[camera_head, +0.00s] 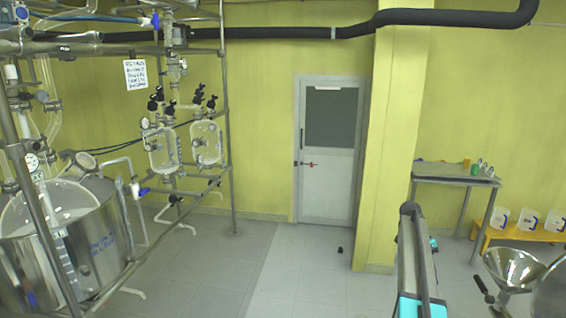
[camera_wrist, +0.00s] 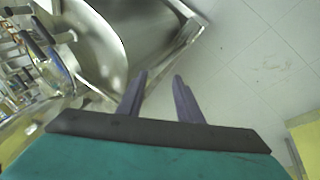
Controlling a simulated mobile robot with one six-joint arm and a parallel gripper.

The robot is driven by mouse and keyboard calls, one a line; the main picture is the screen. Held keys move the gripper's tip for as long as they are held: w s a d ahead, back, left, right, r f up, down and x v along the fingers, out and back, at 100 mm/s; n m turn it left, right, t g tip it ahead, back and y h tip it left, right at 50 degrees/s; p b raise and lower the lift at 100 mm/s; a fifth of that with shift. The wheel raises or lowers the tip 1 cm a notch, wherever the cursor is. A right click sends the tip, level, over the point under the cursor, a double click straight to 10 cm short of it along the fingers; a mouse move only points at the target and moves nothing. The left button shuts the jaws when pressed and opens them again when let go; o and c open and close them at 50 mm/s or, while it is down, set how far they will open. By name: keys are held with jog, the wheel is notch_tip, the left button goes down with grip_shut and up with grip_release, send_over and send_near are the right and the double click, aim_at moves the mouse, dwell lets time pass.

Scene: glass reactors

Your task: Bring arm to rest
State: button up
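My arm (camera_head: 412,262) shows in the head view at the lower middle right, its long link pointing away over the floor. My gripper (camera_wrist: 160,76) shows in the wrist view with its two dark fingers apart and nothing between them. Beyond the fingertips are a large steel vessel (camera_wrist: 95,45) and the pale tiled floor. The gripper's fingers cannot be made out in the head view.
A steel funnel (camera_head: 512,268) stands at the lower right. A metal table (camera_head: 455,181) with small bottles and an orange bench (camera_head: 520,233) with clear containers line the right wall. Glass reactors and a steel tank (camera_head: 85,250) fill the left. Floor before the door (camera_head: 328,150) is mostly clear.

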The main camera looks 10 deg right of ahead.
jog(key=s+a+f+n+g+b, duration=0.1)
jog(key=s+a+f+n+b, duration=0.2)
jog(key=a+f, duration=1.3)
jog(key=s+a+f+n+b, duration=0.25)
jog(key=s+a+f, duration=0.25)
jog(key=a+f, duration=1)
jog(key=s+a+f+n+y+b, duration=0.1)
jog(key=s+a+f+n, duration=0.5)
jog(key=s+a, duration=0.5)
jog(key=s+a+f+n+y+b, duration=0.1)
jog(key=s+a+f+n, duration=0.5)
jog(key=s+a, duration=0.5)
jog(key=shift+s+f+y+b, duration=0.3)
jog(key=shift+s+f, duration=0.9)
jog(key=shift+s, duration=1.75)
